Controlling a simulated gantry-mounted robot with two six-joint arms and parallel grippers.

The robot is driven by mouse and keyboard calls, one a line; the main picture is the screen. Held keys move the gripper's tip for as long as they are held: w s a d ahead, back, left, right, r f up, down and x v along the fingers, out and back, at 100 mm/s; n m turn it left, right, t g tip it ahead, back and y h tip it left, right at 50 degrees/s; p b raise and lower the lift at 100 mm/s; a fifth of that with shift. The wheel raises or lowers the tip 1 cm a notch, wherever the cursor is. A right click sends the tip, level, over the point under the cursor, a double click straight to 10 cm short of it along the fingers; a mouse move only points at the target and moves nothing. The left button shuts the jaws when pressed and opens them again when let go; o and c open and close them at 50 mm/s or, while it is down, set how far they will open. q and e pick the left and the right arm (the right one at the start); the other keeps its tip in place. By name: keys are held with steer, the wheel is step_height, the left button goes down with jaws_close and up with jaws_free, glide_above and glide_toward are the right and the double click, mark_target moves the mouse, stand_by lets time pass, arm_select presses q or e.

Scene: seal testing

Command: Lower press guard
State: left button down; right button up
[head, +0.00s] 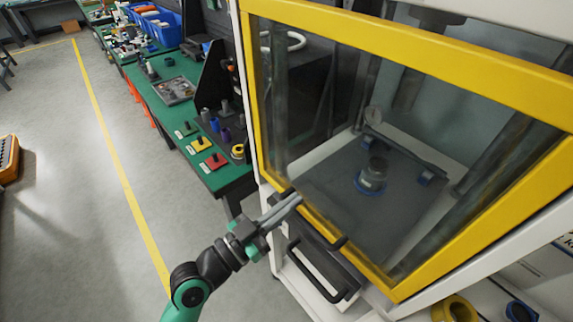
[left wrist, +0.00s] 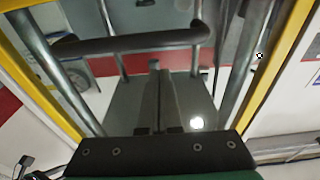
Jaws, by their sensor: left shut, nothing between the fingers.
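The press guard (head: 400,38) is a clear panel in a yellow frame across the front of the press, seen at the right in the head view. A dark handle (head: 340,243) is on its lower bar. My left gripper (head: 298,199) is shut and empty, with its fingertips close to this handle; I cannot tell from the head view whether they touch. In the left wrist view the shut fingers (left wrist: 161,90) point toward a dark handle bar (left wrist: 130,42), between yellow frame sides (left wrist: 40,92). My right gripper is not in view.
Behind the panel, a blue-based cylinder (head: 372,177) stands on the dark press bed. A black handle (head: 316,276) sits lower on the white cabinet. A green workbench (head: 165,110) with tools stands to the left.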

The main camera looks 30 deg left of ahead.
arm_select(q)
steer(key=r+b+v, duration=0.1)
steer(key=b+v, duration=0.1)
steer(key=v, duration=0.7)
steer(key=shift+s+f, duration=0.3)
steer(key=shift+s, duration=0.15)
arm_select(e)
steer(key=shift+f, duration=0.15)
